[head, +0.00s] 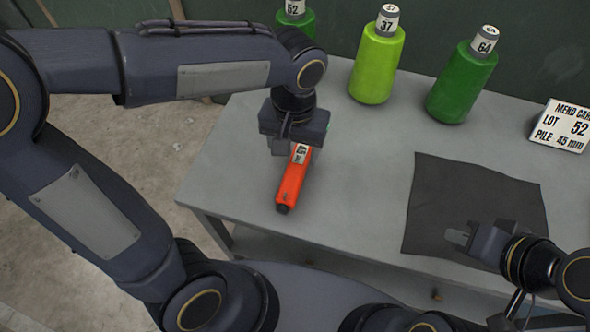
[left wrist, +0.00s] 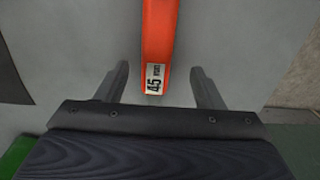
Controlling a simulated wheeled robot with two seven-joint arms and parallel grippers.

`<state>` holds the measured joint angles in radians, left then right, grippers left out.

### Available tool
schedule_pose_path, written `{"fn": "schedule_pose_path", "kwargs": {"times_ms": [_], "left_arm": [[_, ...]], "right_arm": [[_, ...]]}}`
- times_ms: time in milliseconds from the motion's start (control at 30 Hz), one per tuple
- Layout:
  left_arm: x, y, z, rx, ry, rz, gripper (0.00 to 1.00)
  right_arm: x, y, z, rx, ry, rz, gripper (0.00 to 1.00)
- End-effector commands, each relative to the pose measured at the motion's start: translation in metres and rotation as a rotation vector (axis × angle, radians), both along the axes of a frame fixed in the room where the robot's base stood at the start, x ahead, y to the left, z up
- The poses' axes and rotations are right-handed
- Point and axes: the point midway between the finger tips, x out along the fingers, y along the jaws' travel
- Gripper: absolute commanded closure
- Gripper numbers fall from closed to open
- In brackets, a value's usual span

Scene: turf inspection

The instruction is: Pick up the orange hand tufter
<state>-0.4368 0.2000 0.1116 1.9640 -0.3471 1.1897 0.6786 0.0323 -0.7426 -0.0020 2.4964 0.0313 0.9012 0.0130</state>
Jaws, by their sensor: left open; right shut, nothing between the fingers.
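The orange hand tufter (head: 291,185) lies on the left part of the grey table, its dark tip toward the front edge. A white label is at its far end, and in the left wrist view the tufter (left wrist: 158,35) shows a label reading 45. My left gripper (head: 290,148) is open above the labelled end. In the left wrist view the fingers of the left gripper (left wrist: 158,85) stand apart on either side of the tufter, not touching it. My right gripper (head: 458,240) is shut and empty over the dark cloth's front edge.
The dark cloth (head: 470,205) lies flat on the right of the table (head: 360,180). Yarn cones numbered 52 (head: 296,25), 37 (head: 377,65) and 64 (head: 461,85) stand along the back. A card (head: 562,127) reads lot 52, pile 45 mm. The table between tufter and cloth is clear.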

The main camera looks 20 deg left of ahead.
Motion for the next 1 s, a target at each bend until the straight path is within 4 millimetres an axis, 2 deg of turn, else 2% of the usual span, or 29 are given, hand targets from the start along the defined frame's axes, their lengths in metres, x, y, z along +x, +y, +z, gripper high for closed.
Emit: {"fn": "schedule_pose_path", "kwargs": {"times_ms": [400,700,1000], "left_arm": [[-0.003,-0.003,-0.055,0.000,0.004,0.000,0.38],[-0.002,-0.003,-0.059,-0.002,0.001,0.000,0.38],[-0.002,-0.003,-0.059,-0.002,0.001,0.000,0.77]], "right_arm": [[0.000,0.000,-0.002,0.000,0.000,0.000,1.00],[0.000,0.000,-0.002,0.000,0.000,0.000,1.00],[0.000,0.000,-0.002,0.000,0.000,0.000,1.00]]}}
